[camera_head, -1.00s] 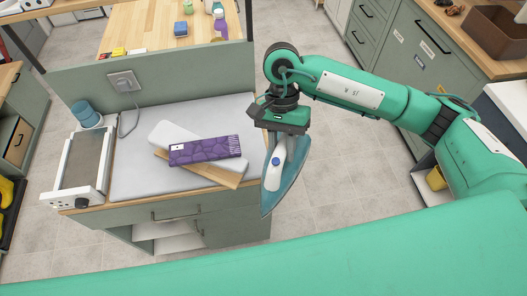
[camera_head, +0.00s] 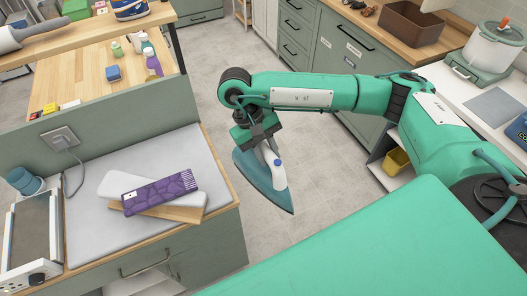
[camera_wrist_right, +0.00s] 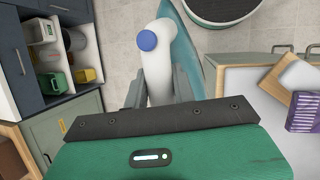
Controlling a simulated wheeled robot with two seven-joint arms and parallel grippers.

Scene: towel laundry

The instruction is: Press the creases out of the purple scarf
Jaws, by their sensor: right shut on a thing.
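The purple scarf (camera_head: 160,192) lies folded in a flat strip on a small white ironing board (camera_head: 118,183) with a wooden part, on the grey-topped counter (camera_head: 190,147). It also shows at the right edge of the right wrist view (camera_wrist_right: 302,112). My right gripper (camera_head: 262,143) is shut on the handle of a teal and white iron (camera_head: 257,180) with a blue knob. The iron hangs over the floor, to the right of the counter and apart from the scarf. It also shows in the right wrist view (camera_wrist_right: 158,70). My left gripper is not in view.
A panel with a socket (camera_head: 60,138) stands behind the counter. A metal appliance (camera_head: 33,238) and a blue cup (camera_head: 22,180) are at its left. A wooden table (camera_head: 85,85) with bottles lies beyond. Open tiled floor (camera_head: 310,160) is right of the counter.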

